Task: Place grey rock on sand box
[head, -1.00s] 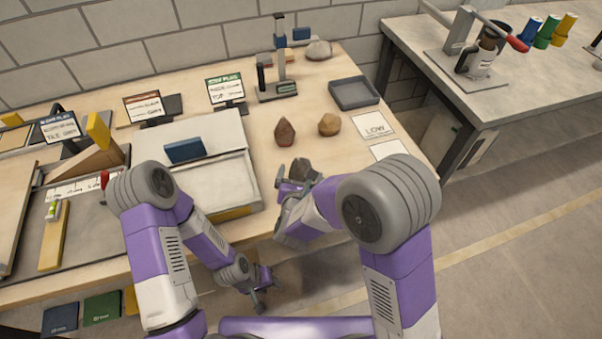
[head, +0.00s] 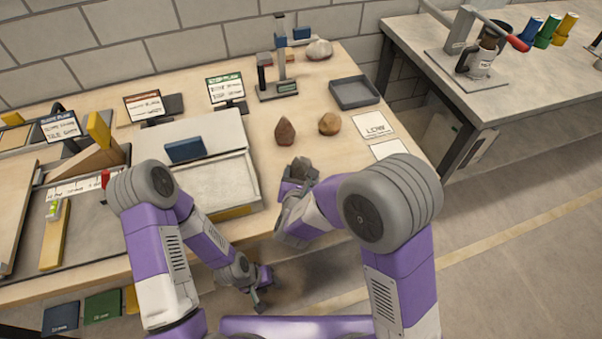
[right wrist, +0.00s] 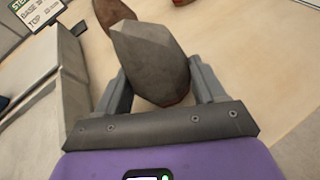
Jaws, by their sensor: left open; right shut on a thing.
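The grey rock (right wrist: 150,62) is between the two fingers of my right gripper (right wrist: 158,78) in the right wrist view. In the head view the grey rock (head: 303,166) shows small at the tip of my right gripper (head: 299,179), near the table's front part. This gripper is shut on the rock, to the right of the sand box (head: 252,190). My left gripper (head: 261,291) is open and empty, low in front of the table edge.
A reddish-brown rock (head: 285,132) and a tan rock (head: 329,124) lie behind the right gripper. A pale rock (head: 319,49) lies at the back. A dark tray (head: 355,92) and white cards (head: 371,125) are to the right. A stand (head: 278,88) rises behind the rocks.

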